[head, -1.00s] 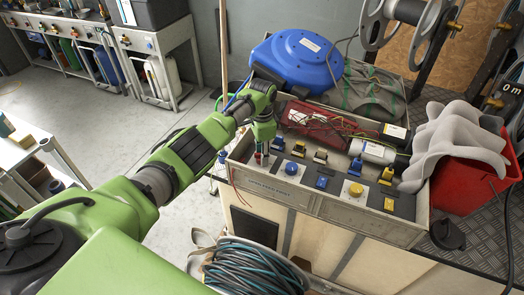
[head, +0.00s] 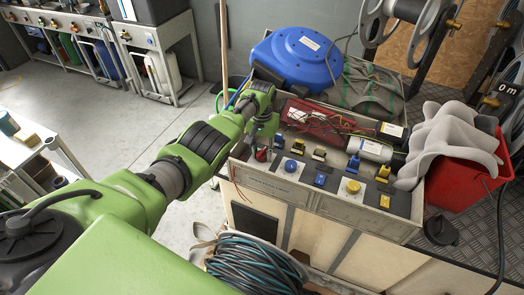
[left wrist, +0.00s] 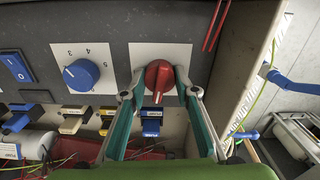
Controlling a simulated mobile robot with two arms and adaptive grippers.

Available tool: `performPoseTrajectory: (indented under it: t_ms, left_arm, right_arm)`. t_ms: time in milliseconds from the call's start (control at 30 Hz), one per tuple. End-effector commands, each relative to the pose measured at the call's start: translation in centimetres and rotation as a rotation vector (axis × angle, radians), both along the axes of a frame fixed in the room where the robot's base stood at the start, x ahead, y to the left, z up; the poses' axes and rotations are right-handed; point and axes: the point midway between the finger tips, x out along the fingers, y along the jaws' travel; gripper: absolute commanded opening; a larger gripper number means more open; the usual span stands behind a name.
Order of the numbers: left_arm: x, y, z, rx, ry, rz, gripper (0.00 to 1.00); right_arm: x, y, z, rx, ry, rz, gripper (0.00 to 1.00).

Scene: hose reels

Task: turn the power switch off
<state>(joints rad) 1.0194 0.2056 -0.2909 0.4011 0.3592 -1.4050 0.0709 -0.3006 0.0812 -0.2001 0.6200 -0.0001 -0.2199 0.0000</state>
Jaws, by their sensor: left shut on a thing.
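A red rotary knob (left wrist: 158,78) sits on a white plate on the dark panel in the left wrist view. A white mark shows on its lower end. The knob also shows in the head view (head: 261,155), at the panel's left end. My left gripper (left wrist: 160,84) has one teal-and-grey finger on each side of the knob and is shut on it. In the head view my left gripper (head: 263,143) reaches down over the panel's left end, its fingers partly hidden. My right gripper is not in view.
A blue numbered dial (left wrist: 81,75) and a blue rocker marked 1 and 0 (left wrist: 16,67) are beside the knob. A blue hose reel (head: 297,58) stands behind the panel, a red bin (head: 460,178) at right.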

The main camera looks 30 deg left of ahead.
Motion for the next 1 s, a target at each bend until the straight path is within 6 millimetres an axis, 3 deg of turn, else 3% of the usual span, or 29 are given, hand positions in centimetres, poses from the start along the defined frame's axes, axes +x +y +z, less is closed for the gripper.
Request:
performPoseTrajectory:
  t_ms: [400,900,933,1000]
  left_arm:
    - [0.03,0.03,0.04,0.000,-0.001,0.167,0.07]
    - [0.04,0.04,0.04,0.000,-0.001,0.186,0.07]
    - [0.05,0.03,0.04,-0.001,-0.001,0.186,0.30]
    - [0.04,0.04,0.04,-0.001,-0.001,0.185,0.45]
  right_arm:
    - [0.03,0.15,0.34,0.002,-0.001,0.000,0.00]
    - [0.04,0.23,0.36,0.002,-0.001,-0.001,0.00]
    - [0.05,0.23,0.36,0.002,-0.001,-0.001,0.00]
    - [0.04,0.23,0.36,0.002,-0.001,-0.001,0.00]
